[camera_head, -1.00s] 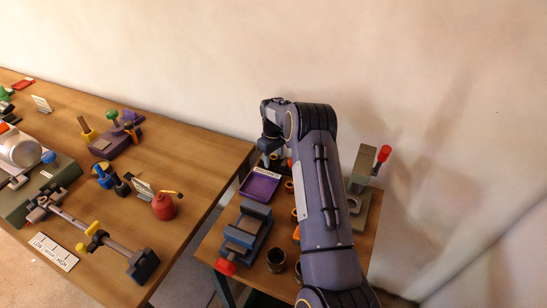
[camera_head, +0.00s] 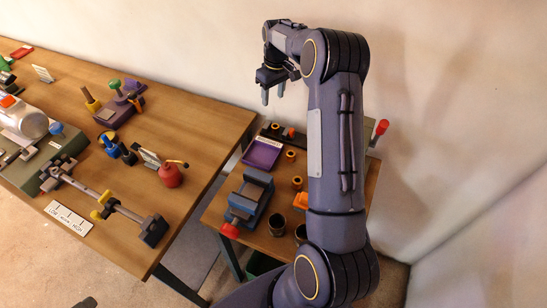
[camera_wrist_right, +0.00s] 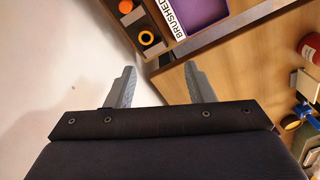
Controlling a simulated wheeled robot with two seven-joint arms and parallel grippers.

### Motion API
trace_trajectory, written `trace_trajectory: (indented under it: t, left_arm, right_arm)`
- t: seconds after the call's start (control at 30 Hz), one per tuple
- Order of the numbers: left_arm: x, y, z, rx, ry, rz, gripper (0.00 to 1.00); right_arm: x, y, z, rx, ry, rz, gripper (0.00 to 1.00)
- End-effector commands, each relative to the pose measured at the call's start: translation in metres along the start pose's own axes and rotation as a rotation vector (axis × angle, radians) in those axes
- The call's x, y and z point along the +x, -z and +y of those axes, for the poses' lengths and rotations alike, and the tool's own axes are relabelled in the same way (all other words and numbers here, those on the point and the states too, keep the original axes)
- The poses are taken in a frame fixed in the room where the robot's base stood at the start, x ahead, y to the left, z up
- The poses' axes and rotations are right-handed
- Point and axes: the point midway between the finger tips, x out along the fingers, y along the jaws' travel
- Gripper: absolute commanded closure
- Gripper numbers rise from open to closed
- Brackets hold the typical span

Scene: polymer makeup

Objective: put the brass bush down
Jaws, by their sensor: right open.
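Several small brass-coloured bushes show on the small table; I cannot tell which one the task means. Two of them, one a brass bush (camera_head: 291,132), sit on a dark strip at the back, and another bush (camera_head: 290,155) is beside the purple tray. In the right wrist view a bush (camera_wrist_right: 147,38) shows as an orange ring with a dark middle, beyond the fingertips. My right gripper (camera_head: 273,96) hangs above the back edge of the small table, open and empty. It also shows in the right wrist view (camera_wrist_right: 158,72), nothing between its fingers. My left gripper is not in view.
A purple tray (camera_head: 262,153) with a "BRUSHED" label and a blue vise (camera_head: 249,196) stand on the small table. A red-handled press (camera_head: 380,128) is at its right, partly hidden by my arm. The large bench (camera_head: 190,115) with a red oil can (camera_head: 171,174) is left.

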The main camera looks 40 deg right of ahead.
Motion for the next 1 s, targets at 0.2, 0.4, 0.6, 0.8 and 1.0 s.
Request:
trace_trajectory:
  t: [0.2, 0.4, 0.6, 0.8, 1.0]
  left_arm:
    - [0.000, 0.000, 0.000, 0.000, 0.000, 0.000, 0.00]
    - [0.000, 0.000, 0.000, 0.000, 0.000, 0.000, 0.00]
    - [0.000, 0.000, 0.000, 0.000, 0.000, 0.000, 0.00]
    - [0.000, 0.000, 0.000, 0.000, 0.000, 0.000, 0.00]
    - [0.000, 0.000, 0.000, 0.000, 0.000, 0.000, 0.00]
  right_arm:
    - [-0.093, -0.054, -0.069, 0.064, 0.078, 0.141, 0.52]
    - [-0.140, -0.128, -0.139, 0.110, 0.159, 0.250, 0.52]
    - [-0.148, -0.212, -0.206, 0.146, 0.236, 0.340, 0.52]
    - [-0.127, -0.277, -0.253, 0.175, 0.295, 0.399, 0.52]
    - [-0.110, -0.302, -0.271, 0.190, 0.318, 0.421, 0.52]
